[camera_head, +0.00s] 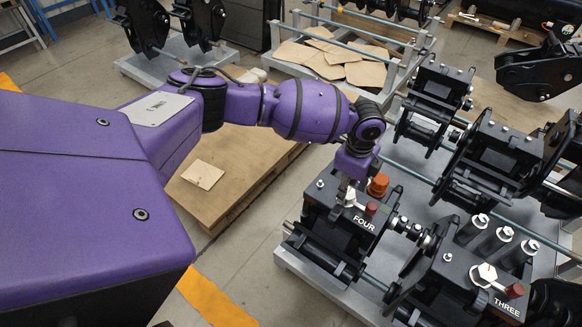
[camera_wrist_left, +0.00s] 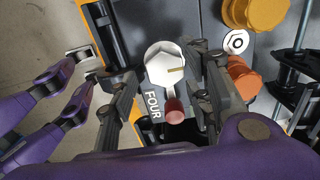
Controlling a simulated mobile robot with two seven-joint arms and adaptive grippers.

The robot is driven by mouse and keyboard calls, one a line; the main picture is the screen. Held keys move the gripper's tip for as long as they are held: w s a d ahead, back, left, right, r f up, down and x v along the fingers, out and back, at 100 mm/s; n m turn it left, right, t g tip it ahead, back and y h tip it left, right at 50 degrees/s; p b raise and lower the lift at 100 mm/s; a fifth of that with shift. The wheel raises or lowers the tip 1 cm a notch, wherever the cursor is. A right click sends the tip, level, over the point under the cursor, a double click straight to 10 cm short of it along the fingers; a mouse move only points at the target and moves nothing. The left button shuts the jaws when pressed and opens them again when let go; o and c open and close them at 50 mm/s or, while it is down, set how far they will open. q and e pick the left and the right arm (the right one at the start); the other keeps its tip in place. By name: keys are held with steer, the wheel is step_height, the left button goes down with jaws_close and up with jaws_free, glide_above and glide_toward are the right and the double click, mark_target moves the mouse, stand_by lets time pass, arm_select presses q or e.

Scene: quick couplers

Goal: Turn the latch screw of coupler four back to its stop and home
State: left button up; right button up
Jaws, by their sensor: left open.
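Coupler four (camera_head: 330,225) is a black block with a white "FOUR" label in the middle of the head view. Its latch screw is a pale hexagonal head (camera_wrist_left: 164,62) with a small tan mark near its edge. A red cylinder (camera_wrist_left: 173,110) stands beside the screw; it also shows in the head view (camera_head: 371,208). My left gripper (camera_head: 347,190) points down over the screw and partly hides it there. In the left wrist view its open fingers (camera_wrist_left: 165,72) stand on either side of the screw head; I cannot tell whether they touch it. My right gripper is not in view.
An orange cap (camera_head: 378,185) stands close behind the left gripper. Coupler three (camera_head: 484,290), with its own pale screw and red cylinder, is at the lower right. Black couplers and metal rods crowd the right side. A wooden pallet (camera_head: 235,180) lies left, below my arm.

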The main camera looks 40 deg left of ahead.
arm_select(q)
steer(key=shift+f, duration=0.9)
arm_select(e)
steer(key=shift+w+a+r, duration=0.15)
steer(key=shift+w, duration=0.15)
